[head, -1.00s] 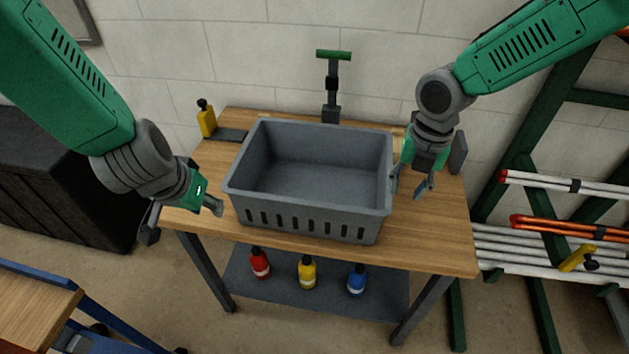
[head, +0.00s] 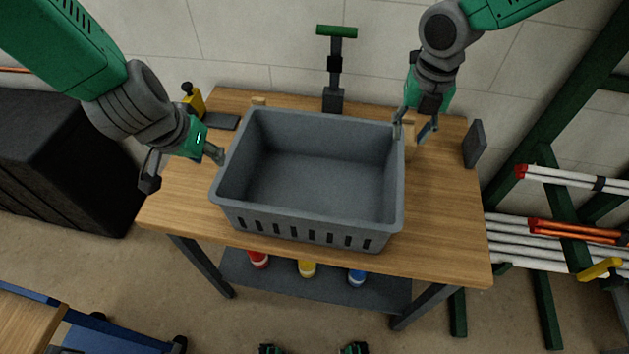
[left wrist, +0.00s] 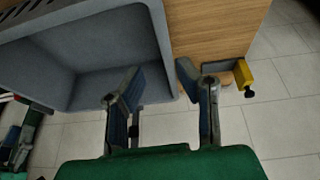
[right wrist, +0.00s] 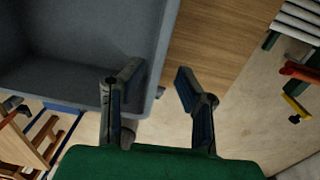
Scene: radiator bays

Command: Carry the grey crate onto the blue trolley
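The grey crate (head: 310,235) is empty and stands upright on a wooden-topped bench (head: 440,225). My left gripper (head: 184,166) is open just left of the crate's left wall; in the left wrist view its fingers (left wrist: 158,80) appear on either side of the rim. My right gripper (head: 413,130) is open at the crate's right rim, near the far corner; its fingers (right wrist: 158,82) also appear either side of the wall in the right wrist view. Whether either touches the crate I cannot tell. The blue trolley (head: 100,332), wooden-topped, is partly in view at lower left.
A yellow-and-black tool (head: 193,100) and a green-topped stand (head: 334,70) are at the bench's back. A dark upright plate (head: 474,144) is at right. Red, yellow and blue bottles (head: 307,268) are on the lower shelf. A pipe rack (head: 545,170) stands right, a black cabinet (head: 60,155) left.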

